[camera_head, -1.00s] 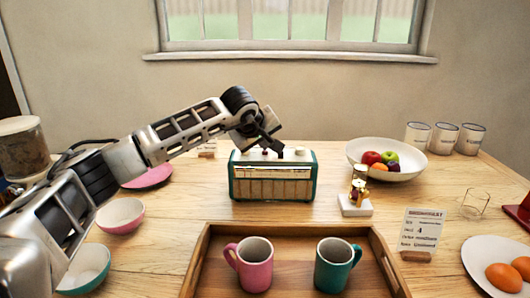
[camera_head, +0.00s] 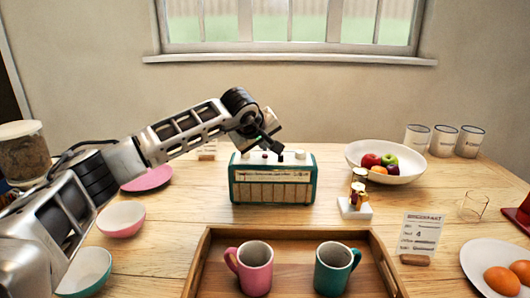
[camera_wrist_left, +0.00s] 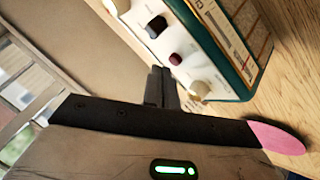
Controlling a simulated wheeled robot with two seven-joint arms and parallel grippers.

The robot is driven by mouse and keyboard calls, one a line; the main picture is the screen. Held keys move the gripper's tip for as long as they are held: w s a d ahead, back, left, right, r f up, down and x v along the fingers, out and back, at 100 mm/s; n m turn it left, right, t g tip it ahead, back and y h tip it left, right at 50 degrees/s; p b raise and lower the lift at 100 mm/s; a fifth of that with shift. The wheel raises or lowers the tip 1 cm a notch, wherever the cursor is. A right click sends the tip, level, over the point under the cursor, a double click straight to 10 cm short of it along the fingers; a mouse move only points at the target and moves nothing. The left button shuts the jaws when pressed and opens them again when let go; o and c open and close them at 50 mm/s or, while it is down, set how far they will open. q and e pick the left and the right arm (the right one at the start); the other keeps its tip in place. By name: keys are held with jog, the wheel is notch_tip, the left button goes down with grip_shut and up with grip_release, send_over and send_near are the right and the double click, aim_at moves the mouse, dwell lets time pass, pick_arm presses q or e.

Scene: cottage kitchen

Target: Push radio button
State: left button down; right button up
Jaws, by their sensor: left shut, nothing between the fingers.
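The radio (camera_head: 272,190) is a teal box with a pale top and a wood-coloured front, standing upright on the table. In the left wrist view its top (camera_wrist_left: 185,40) carries pale knobs (camera_wrist_left: 199,89), a black knob (camera_wrist_left: 156,26) and a small dark red button (camera_wrist_left: 176,59). My left gripper (camera_head: 277,150) is shut and empty, its fingertips over the radio's top. In the left wrist view the shut fingers (camera_wrist_left: 161,86) lie beside the red button and a pale knob. I cannot tell whether they touch. My right gripper is out of view.
A wooden tray (camera_head: 204,263) with a pink mug (camera_head: 255,268) and a teal mug (camera_head: 334,270) is in front of the radio. A small figurine stand (camera_head: 355,207) and a fruit bowl (camera_head: 408,170) are to its right. Bowls (camera_head: 121,219) lie at left.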

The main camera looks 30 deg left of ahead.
pick_arm(q)
notch_tip(320, 180, up, 6)
jog(key=p, duration=0.4)
jog(key=shift+p, duration=0.35)
dwell(0.4)
